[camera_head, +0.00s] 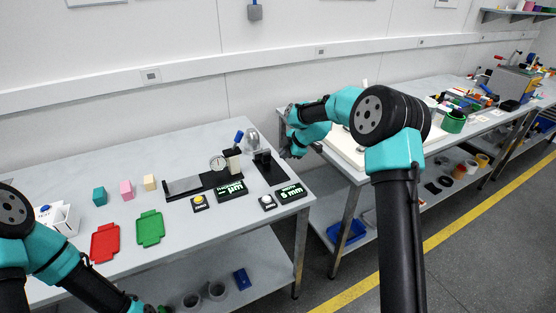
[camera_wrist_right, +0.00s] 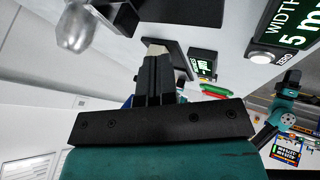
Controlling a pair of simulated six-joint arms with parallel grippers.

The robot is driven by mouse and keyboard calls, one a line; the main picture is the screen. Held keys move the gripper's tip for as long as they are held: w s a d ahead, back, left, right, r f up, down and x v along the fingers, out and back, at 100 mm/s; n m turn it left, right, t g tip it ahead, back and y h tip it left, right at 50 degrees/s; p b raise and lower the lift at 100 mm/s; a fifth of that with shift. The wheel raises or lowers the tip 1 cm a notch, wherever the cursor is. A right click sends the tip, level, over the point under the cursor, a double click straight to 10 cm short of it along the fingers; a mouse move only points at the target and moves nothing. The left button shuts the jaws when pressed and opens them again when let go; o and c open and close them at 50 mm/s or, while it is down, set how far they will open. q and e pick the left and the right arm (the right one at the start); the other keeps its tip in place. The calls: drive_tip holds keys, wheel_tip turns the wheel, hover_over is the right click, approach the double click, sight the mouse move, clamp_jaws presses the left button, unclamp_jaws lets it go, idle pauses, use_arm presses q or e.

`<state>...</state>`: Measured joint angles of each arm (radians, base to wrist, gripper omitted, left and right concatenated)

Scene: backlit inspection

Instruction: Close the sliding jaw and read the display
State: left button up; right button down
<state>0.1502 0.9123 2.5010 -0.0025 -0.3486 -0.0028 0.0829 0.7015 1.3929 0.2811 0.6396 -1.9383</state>
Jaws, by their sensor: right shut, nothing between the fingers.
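The width gauge is a black base (camera_head: 276,174) at the right end of the near table, with an upright black jaw block (camera_head: 262,157) on it. Whether the jaw touches anything is too small to tell. Its black display (camera_head: 292,193) shows "WIDTH" and "5 mm" in pale green; part of it shows in the right wrist view (camera_wrist_right: 292,28). A silver rounded part (camera_head: 252,139) stands behind the block and shows in the right wrist view (camera_wrist_right: 76,28). My right gripper (camera_head: 288,154) is shut and empty, just right of the gauge. My left gripper is cut off at the bottom edge.
Buttons (camera_head: 199,203) and (camera_head: 267,202) sit in front. Red (camera_head: 105,242) and green (camera_head: 150,228) trays and several coloured blocks lie further left. A second table begins at right.

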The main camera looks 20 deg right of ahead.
drive_tip(key=shift+v, duration=1.45)
